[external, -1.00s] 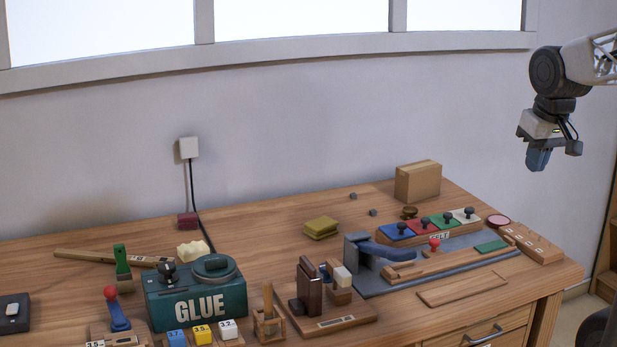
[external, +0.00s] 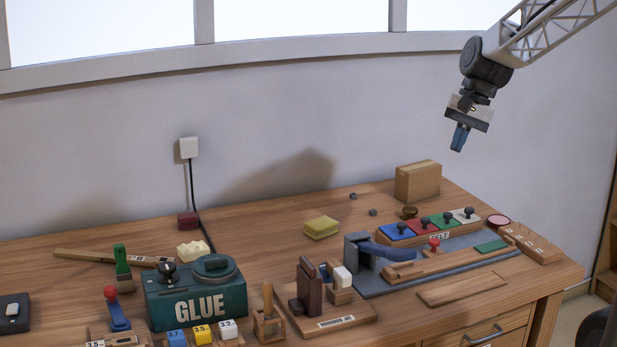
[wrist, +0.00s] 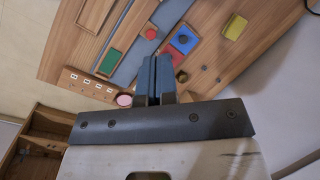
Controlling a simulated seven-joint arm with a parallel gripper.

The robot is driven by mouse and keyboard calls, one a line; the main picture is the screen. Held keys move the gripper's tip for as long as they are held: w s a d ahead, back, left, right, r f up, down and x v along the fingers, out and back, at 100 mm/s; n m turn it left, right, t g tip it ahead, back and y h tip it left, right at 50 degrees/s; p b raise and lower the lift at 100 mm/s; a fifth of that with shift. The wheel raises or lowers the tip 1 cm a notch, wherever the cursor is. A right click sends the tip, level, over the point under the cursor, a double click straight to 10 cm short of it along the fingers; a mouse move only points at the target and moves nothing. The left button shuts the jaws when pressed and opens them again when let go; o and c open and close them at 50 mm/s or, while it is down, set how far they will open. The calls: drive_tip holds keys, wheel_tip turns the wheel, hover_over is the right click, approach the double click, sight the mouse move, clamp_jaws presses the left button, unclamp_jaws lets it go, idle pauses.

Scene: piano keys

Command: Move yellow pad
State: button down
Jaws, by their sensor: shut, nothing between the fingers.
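The yellow pad (external: 321,228) lies flat on the wooden table, left of the cardboard box and behind the blue-handled press. It also shows in the wrist view as a yellow rectangle (wrist: 235,27) at the upper right. My gripper (external: 457,150) hangs high in the air above the table's right part, well above and to the right of the pad. Its blue fingers are together and empty, and they also show in the wrist view (wrist: 155,58). Nothing hides the pad.
A cardboard box (external: 418,182) stands at the back right. The coloured knob pads (external: 424,224) and the press's blue handle (external: 392,253) lie right of the pad. Two small grey cubes sit near it. A glue box (external: 195,295) stands front left. Table around the pad is mostly bare.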

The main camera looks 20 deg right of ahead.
sight(339, 227)
drive_tip(key=w+f+m+y, duration=0.2)
drive_tip(key=w+f+m, duration=0.3)
drive_tip(key=w+f, duration=0.5)
drive_tip(key=w+f+m+y, duration=0.3)
drive_tip(key=w+f, duration=0.7)
drive_tip(key=w, duration=0.7)
drive_tip(key=shift+w+a+m, duration=0.3)
drive_tip(key=shift+w+m, duration=0.05)
drive_tip(key=shift+m, duration=0.85)
drive_tip(key=shift+f, duration=0.15)
drive_tip(key=x, duration=1)
drive_tip(key=shift+s+a, duration=0.2)
drive_tip(key=shift+a, duration=1.85)
drive_tip(key=a, duration=2)
drive_tip(key=shift+a, duration=0.25)
